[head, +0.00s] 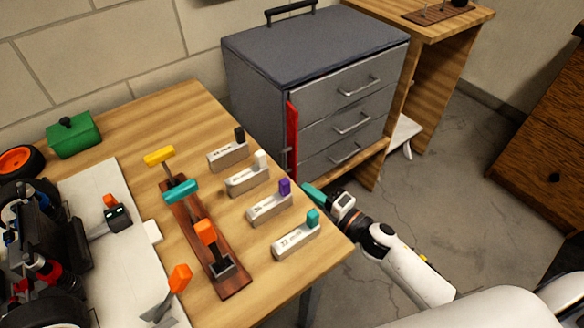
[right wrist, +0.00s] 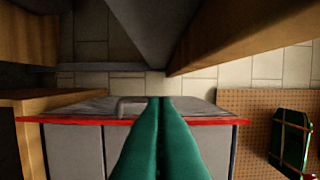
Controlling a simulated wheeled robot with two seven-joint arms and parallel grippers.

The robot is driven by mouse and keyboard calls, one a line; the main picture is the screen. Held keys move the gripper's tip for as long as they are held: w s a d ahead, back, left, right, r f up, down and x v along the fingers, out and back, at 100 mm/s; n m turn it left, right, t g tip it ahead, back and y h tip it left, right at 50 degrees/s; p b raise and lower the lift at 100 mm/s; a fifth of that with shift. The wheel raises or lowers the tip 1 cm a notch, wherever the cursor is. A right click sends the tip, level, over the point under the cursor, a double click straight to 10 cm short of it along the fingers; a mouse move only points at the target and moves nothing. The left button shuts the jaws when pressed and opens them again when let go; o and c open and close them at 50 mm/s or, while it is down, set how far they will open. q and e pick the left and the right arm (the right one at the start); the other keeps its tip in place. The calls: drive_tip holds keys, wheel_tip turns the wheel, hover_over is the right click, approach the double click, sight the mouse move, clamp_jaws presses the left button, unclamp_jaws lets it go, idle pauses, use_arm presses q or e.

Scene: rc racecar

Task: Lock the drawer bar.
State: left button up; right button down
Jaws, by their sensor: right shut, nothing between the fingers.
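The red drawer bar (head: 292,138) stands upright along the left front edge of the grey drawer cabinet (head: 255,85). It looks clear of the drawer fronts. In the right wrist view the bar (right wrist: 70,120) runs across the picture, and my fingers overlap it. My right gripper (head: 306,189) is shut and empty, with green fingertips close to the bar's lower end. Its fingers also show in the right wrist view (right wrist: 160,105). I cannot tell whether they touch the bar. The three drawers with handles (head: 360,86) look closed. My left gripper is not in view.
The wooden workbench (head: 120,110) is left of my right gripper, holding several labelled grey blocks (head: 270,207) and a dark wooden rack (head: 235,280) with coloured-handled tools. A wooden table (head: 455,40) stands right of the cabinet. Open floor (head: 470,200) lies to the right.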

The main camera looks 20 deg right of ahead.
sight(294, 166)
drive_tip(key=w, duration=0.3)
drive_tip(key=w+a, duration=0.1)
drive_tip(key=w, duration=0.5)
drive_tip(key=shift+w+a+f, duration=0.1)
drive_tip(key=shift+w+a, duration=0.05)
drive_tip(key=shift+a, duration=0.1)
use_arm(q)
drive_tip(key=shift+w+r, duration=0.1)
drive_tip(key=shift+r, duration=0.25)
use_arm(e)
drive_tip(key=shift+d, duration=0.3)
drive_tip(key=shift+w, duration=0.1)
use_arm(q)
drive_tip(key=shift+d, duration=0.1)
use_arm(e)
drive_tip(key=shift+d+g+y, duration=0.1)
drive_tip(key=shift+g+y, duration=0.2)
drive_tip(key=shift+y, duration=0.1)
